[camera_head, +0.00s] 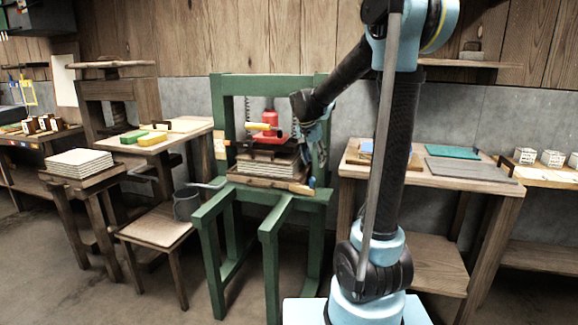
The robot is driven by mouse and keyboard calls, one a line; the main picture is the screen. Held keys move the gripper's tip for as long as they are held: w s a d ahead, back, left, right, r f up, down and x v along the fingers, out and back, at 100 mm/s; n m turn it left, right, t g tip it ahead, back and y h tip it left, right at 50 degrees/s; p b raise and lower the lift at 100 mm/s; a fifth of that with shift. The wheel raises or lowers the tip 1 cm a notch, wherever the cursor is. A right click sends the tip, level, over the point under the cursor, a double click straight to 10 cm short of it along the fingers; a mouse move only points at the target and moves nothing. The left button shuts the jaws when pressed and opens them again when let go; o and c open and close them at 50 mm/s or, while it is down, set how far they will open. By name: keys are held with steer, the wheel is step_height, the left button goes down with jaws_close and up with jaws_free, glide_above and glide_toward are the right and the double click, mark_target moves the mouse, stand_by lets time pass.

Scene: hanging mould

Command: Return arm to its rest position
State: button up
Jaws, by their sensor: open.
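My arm rises from its light blue base in the right half of the head view, goes up past the top edge, and its forearm reaches down and left. My gripper (308,118) is at the right side of the green press frame (265,84), in front of its right upright. The fingers are dark and small and partly merge with the press behind them. I cannot tell whether the gripper touches the frame. No object shows between the fingers. A red jack (269,121) and stacked boards (266,164) stand inside the press, left of the gripper.
A wooden table (497,188) with a teal mat (452,152) and a grey sheet stands right of my arm. Floor is clear in front.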

steer(key=s+d+f+n+y, duration=0.1)
steer(key=s+d+f+n, duration=0.15)
steer(key=s, duration=0.65)
steer(key=s+d+f+n+g, duration=0.1)
steer(key=s+d, duration=0.2)
steer(key=s, duration=0.6)
steer(key=s+d+f+n+y, duration=0.1)
steer(key=s+d+f+n, duration=0.1)
steer(key=s, duration=0.8)
steer(key=s+f+n, duration=0.1)
steer(key=s+f, duration=0.5)
steer(key=s, duration=0.1)
steer(key=shift+s+d+f+y, duration=0.2)
steer(key=shift+s+f+y, duration=0.1)
steer(key=shift+s+f, duration=0.1)
steer(key=shift+n, duration=0.25)
steer(key=shift+w+f, duration=0.2)
steer(key=shift+w, duration=0.3)
steer(key=shift+c, duration=0.2)
